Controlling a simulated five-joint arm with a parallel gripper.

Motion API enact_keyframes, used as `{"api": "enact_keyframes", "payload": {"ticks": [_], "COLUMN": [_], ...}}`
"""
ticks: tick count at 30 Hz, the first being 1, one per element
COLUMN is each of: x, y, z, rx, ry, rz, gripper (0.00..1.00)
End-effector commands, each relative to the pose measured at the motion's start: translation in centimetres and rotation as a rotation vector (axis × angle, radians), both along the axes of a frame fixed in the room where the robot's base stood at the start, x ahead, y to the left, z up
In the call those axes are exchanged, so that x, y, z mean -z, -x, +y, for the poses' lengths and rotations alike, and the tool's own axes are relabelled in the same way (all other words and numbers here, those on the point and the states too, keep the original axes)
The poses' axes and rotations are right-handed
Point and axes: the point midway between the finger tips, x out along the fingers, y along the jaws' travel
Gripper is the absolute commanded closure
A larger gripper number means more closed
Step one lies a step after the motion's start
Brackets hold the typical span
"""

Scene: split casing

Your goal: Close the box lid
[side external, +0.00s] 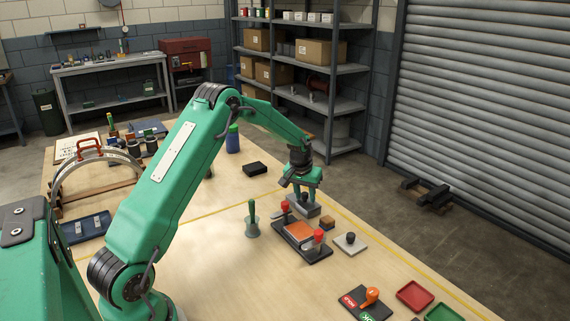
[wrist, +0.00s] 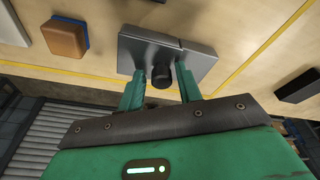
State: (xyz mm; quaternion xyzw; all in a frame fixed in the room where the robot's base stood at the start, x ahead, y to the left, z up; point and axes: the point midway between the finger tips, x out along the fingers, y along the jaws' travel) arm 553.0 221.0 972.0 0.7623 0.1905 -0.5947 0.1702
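A grey metal cover (side external: 304,210) with a black knob lies on the table behind the split casing; I take it as the lid. It also shows in the wrist view (wrist: 192,62), its black knob (wrist: 162,76) pointing towards my gripper. My gripper (side external: 301,193) is above the cover, pointing down. In the wrist view its green fingers (wrist: 160,86) stand open on either side of the knob, with a small gap at each side. The dark casing base (side external: 316,254) holds an orange-red inside (side external: 299,232) and has red-topped posts; its top is uncovered.
A brown block (side external: 327,223) sits right of the casing, also in the wrist view (wrist: 65,39). A grey plate with black knob (side external: 349,244) lies farther right. A black box (side external: 255,169) lies behind. Red (side external: 414,296) and green trays are front right.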

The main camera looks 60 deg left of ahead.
Motion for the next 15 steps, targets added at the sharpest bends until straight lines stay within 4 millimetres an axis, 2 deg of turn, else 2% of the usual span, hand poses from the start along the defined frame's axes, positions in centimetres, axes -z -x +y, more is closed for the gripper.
{"api": "enact_keyframes", "payload": {"ticks": [15], "x": [-4.0], "y": [-0.2], "z": [0.1], "rx": [0.001], "ry": [-0.004], "rz": [-0.008], "gripper": [0.64]}}
